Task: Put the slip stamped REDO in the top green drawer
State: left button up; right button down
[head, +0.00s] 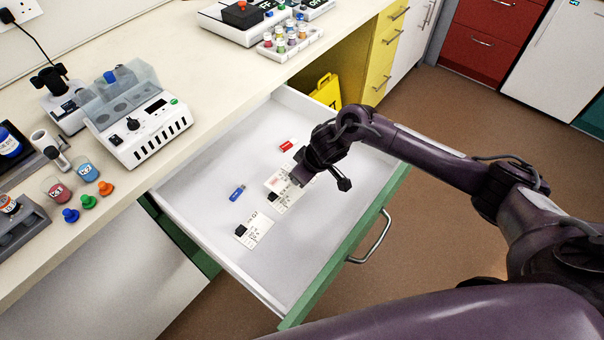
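The green-fronted drawer (335,262) under the bench is pulled open, its white inside showing. A white slip (258,228) with black print and a dark patch lies towards its front left. More white paper (283,198) lies near the drawer's middle, with a pale piece bearing a reddish mark (274,182) at my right gripper. I cannot read REDO on any of them. My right gripper (298,178) reaches in from the right, low over this paper and partly covering it. Its fingertips are too small and hidden to tell if they grip. My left gripper is out of view.
A blue stick (237,193) and a red stick (287,146) also lie in the drawer. The bench (205,65) above holds a white instrument (150,125), beakers, coloured stoppers and a vial rack (290,42). The drawer's handle (372,240) sticks out over the brown floor.

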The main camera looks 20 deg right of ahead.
jog(key=shift+f, duration=0.5)
jog(key=c, duration=1.3)
grip_release()
jog(key=p+v, duration=0.1)
jog(key=v, duration=1.2)
jog(key=shift+w+a, duration=0.1)
